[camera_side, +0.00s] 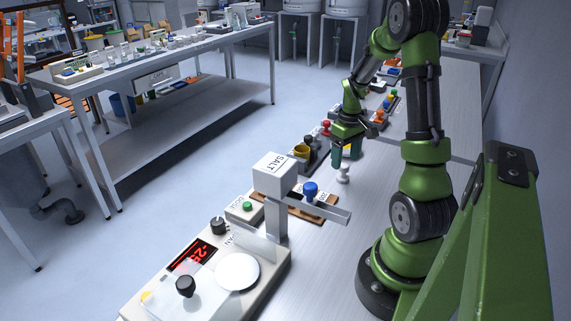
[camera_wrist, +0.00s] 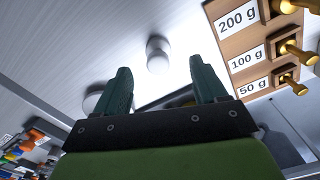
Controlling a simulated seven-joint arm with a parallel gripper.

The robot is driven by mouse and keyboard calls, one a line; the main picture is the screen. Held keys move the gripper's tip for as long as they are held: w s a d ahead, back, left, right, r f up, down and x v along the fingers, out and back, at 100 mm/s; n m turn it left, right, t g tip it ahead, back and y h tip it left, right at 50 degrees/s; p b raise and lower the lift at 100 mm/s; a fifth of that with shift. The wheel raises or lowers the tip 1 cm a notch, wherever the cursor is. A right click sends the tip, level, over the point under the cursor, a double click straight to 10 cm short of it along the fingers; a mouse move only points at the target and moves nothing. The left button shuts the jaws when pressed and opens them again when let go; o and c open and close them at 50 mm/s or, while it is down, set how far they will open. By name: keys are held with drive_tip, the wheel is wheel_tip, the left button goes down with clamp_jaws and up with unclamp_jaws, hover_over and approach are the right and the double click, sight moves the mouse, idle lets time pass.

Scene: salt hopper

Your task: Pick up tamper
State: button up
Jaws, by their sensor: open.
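The likely tamper is a small white pawn-shaped piece (camera_side: 343,174), standing upright on the bench just in front of my gripper (camera_side: 346,155) in the side view. The fingers look apart from the white piece; the exact height gap cannot be told.
A wooden weight holder (camera_wrist: 231,45) with brass knobs lies right in the wrist view. A round pale thing (camera_wrist: 91,99) is partly behind the left finger.

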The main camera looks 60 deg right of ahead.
sight(345, 165)
drive_tip(key=shift+d+f, duration=0.2)
drive_tip(key=shift+f, duration=2.9)
drive_tip(key=shift+c, duration=0.3)
